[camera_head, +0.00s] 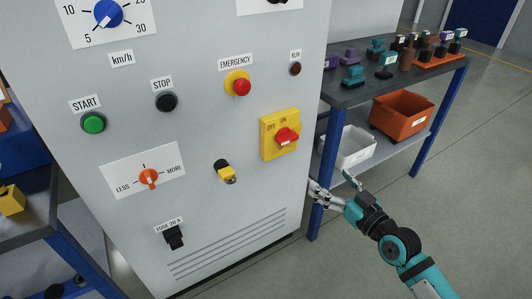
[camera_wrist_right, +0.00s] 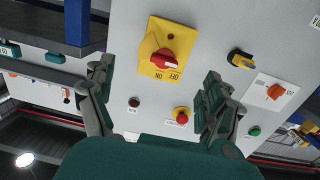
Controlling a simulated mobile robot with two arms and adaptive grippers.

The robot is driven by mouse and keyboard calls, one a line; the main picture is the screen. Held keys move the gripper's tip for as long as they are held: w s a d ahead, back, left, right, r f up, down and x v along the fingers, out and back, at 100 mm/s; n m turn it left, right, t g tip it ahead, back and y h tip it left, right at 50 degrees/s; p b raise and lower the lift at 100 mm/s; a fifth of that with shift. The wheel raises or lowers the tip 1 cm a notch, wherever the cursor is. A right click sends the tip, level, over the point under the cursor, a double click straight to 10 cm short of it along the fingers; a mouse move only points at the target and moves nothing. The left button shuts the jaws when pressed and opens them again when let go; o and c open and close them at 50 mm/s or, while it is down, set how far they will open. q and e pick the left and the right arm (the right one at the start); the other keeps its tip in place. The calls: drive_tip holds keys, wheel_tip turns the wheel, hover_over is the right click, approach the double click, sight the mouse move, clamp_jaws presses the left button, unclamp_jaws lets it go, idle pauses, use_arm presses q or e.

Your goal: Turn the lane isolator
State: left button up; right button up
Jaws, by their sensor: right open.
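The lane isolator appears to be the red rotary handle (camera_head: 286,137) on a yellow plate (camera_head: 268,149) marked OFF and ON, on the grey cabinet front. I cannot tell clearly which mark the handle points at. My right gripper (camera_head: 329,184) is open and empty, right of and below the isolator, by the cabinet's right edge. In the right wrist view the red handle (camera_wrist_right: 167,59) appears upside down, between and beyond the two spread fingers (camera_wrist_right: 158,70), apart from them. My left gripper is not in view.
The cabinet (camera_head: 215,120) also bears an emergency button (camera_head: 240,85), a black-yellow selector (camera_head: 225,171), a stop button (camera_head: 166,102) and a start button (camera_head: 93,123). A blue-legged bench (camera_head: 350,97) with parts and bins stands right of it. Open floor lies at the lower right.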

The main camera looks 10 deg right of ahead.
sight(290, 142)
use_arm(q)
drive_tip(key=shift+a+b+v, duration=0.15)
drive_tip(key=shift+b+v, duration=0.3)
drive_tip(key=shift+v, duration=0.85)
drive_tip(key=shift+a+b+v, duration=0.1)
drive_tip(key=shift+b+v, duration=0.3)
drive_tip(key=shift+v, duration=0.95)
use_arm(e)
drive_tip(key=shift+y, duration=0.4)
drive_tip(key=shift+s+a+r+x, duration=0.1)
drive_tip(key=shift+a+r+x, duration=0.25)
drive_tip(key=shift+x, duration=2.6)
drive_tip(key=shift+s+a+r+x, duration=0.1)
drive_tip(key=shift+r+x, duration=0.5)
drive_tip(key=shift+x, duration=2.35)
drive_tip(key=shift+a+r+x, duration=0.25)
drive_tip(key=shift+r+x, duration=0.2)
drive_tip(key=shift+x, duration=2.55)
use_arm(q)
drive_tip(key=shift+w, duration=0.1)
use_arm(e)
drive_tip(key=shift+s, duration=0.1)
drive_tip(key=shift+c, duration=0.2)
drive_tip(key=c, duration=1.1)
